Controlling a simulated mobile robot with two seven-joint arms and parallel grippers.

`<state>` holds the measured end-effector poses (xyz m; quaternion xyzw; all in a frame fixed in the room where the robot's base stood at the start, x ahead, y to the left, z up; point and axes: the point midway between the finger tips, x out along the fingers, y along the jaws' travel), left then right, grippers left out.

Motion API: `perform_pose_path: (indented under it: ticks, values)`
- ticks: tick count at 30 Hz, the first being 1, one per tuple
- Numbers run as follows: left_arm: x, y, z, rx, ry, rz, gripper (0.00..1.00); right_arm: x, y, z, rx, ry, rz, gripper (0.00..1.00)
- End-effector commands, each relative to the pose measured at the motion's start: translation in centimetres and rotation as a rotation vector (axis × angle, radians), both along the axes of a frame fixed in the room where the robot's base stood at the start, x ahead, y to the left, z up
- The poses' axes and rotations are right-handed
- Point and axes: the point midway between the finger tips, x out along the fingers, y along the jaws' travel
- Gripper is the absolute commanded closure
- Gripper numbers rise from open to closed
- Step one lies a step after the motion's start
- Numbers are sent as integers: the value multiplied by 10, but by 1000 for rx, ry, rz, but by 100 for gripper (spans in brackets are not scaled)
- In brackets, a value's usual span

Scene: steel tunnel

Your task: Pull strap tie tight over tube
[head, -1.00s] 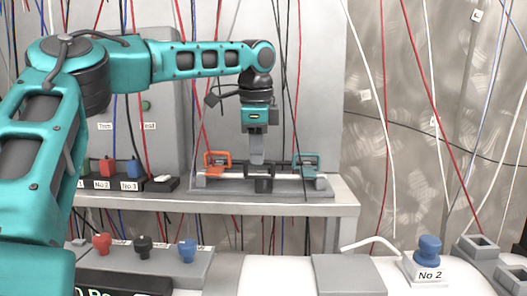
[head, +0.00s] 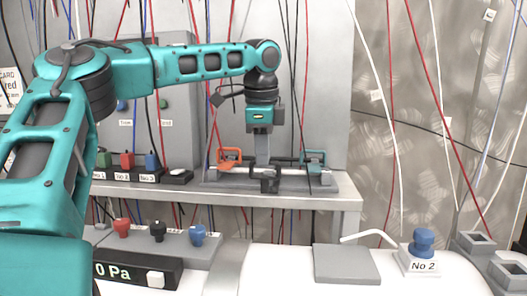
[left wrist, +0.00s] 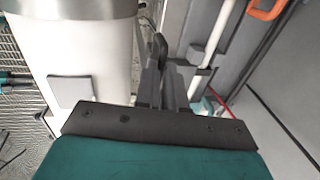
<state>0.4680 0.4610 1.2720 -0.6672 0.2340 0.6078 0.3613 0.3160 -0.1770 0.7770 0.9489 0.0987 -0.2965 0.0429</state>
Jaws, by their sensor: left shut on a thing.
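The tube (head: 212,176) is a thin pale rod lying level in a fixture on the shelf, between an orange clamp (head: 229,157) and a teal clamp (head: 313,159). A dark strap tie (head: 268,181) sits at the tube's middle; how tightly it wraps cannot be told. My left gripper (head: 263,158) points straight down just above and behind it. Its fingers are shut on a thin dark part, seemingly the strap tie's end. In the left wrist view, the fingers (left wrist: 165,85) are close together beside the tube (left wrist: 215,38), with a dark loop at their tips. My right gripper is not in view.
Coloured plugs stand in a strip (head: 140,175) left of the fixture. Lower down are a large white cylinder (head: 285,270), a pressure display (head: 125,271), a grey pad (head: 346,264) and a blue knob (head: 423,242). Hanging cables cross the back.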

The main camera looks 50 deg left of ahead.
Motion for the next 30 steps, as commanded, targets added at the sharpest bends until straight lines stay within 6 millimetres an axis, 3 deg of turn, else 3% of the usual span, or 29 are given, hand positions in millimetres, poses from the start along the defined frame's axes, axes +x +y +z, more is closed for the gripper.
perform_pose_path:
  ticks: [9,17,23,30]
  values:
    - [-1,-1,-1,-5,6,-2,64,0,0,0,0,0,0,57]
    - [-1,-1,1,-3,4,-2,64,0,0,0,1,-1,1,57]
    - [-4,-5,28,-2,0,-2,64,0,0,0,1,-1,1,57]
    - [-12,-11,81,-3,2,0,64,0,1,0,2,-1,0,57]
